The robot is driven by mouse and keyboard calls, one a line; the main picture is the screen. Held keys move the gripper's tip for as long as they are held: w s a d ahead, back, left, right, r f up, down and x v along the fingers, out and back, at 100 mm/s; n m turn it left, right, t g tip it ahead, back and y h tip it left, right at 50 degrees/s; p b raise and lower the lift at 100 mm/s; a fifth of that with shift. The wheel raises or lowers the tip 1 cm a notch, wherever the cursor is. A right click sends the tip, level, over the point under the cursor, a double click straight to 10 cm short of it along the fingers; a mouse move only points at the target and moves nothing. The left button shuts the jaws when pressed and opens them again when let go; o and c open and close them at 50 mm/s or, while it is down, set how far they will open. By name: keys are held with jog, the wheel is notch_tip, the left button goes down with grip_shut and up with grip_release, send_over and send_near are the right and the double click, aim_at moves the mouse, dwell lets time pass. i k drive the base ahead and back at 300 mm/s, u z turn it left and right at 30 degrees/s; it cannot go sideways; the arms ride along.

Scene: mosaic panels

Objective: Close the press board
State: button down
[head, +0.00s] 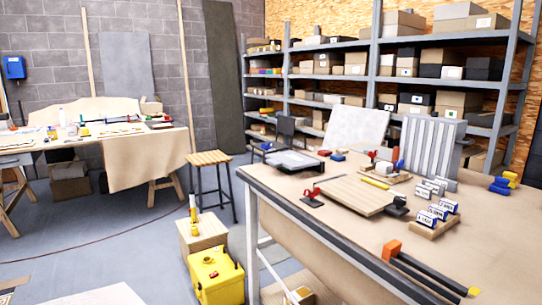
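A flat light wood board (357,194) lies on the near workbench, with a small red clamp or handle (313,198) at its left edge and a dark piece (396,205) at its right. Behind it, a pale flat panel (355,127) stands tilted. A grey ribbed panel (430,147) stands nearly upright to the right of that. I cannot tell for sure which of these is the press board, nor see any hinge. My gripper is not in view.
The workbench (300,200) also holds a black tray (292,162), several small labelled blocks (432,215) and an orange-and-black bar clamp (430,270). A stool (210,158) and a yellow case (216,275) stand left of it. Grey floor (110,235) is open there.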

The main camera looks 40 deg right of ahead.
aim_at(292, 160)
jog(key=z, duration=0.05)
jog(key=i, duration=1)
jog(key=u, duration=0.05)
